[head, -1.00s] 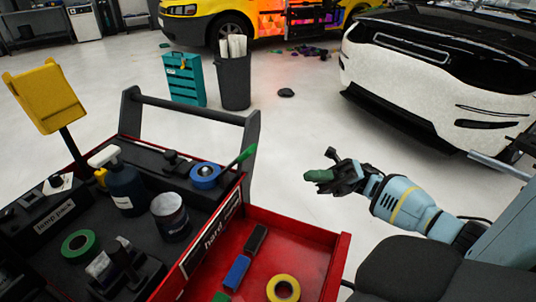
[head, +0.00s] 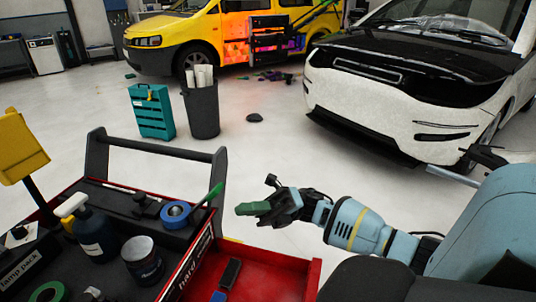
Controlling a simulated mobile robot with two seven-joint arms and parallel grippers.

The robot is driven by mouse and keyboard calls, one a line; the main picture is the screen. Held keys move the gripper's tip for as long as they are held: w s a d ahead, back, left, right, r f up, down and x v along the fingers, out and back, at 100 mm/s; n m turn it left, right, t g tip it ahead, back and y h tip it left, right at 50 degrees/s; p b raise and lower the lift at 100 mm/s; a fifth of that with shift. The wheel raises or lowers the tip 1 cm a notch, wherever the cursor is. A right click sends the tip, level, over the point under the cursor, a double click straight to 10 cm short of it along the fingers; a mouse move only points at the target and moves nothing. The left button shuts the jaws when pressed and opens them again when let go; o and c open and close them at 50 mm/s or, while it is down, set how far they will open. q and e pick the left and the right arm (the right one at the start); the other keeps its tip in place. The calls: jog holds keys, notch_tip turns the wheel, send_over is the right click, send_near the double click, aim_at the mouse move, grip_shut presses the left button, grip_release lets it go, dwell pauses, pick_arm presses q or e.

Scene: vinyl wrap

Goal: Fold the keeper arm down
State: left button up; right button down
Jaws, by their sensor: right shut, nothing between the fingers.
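I cannot single out a keeper arm for certain in the head view. My right gripper (head: 252,209) has green fingertips, is shut and has nothing between its fingers. In the picture it is just right of the handle of the black-topped tool cart (head: 170,262), above the cart's open red drawer (head: 268,262). I cannot tell its height over the drawer, and it shows no clear contact with anything. My left gripper is not in view.
The cart's top carries a pump bottle (head: 96,238), a dark can (head: 143,266) and blue tape (head: 174,214). A teal cabinet (head: 152,112) and a grey bin (head: 202,112) stand behind. A white-fronted car (head: 390,105) is at right.

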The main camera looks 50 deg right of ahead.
aim_at(206, 200)
jog(key=shift+w+a+r+p, duration=0.15)
jog(key=shift+w+a+r, duration=0.2)
jog(key=shift+w+r, duration=0.35)
jog(key=shift+w+a+r+p, duration=0.15)
jog(key=shift+w+a+r, duration=0.15)
jog(key=shift+w+r, duration=0.35)
jog(key=shift+f, duration=0.1)
